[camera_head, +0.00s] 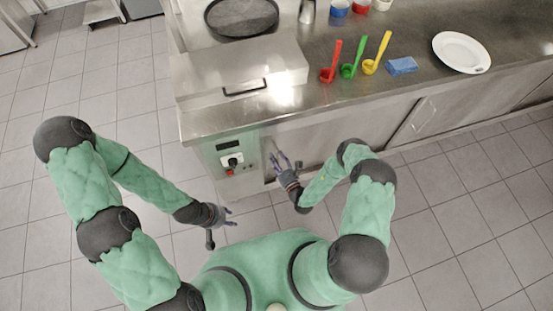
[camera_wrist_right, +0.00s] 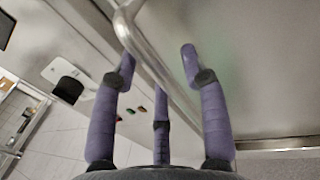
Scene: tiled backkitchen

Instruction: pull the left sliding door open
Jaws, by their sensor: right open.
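The left sliding door (camera_head: 325,135) is a grey metal panel under the counter, right of the control panel; it fills the right of the right wrist view (camera_wrist_right: 265,75). Its metal bar handle (camera_wrist_right: 146,55) runs diagonally through the right wrist view. My right gripper (camera_head: 284,160) is at the door's left end. Its purple fingers (camera_wrist_right: 158,62) are spread open, with the bar passing between the fingertips; I cannot tell whether they touch it.
The control panel (camera_head: 230,158) with a dial is close to my right gripper. The right sliding door (camera_head: 455,108) has its own bar handle (camera_head: 422,118). Ladles, a blue sponge (camera_head: 402,65) and a white plate (camera_head: 461,52) lie on the counter (camera_head: 340,92). The tiled floor at left is clear.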

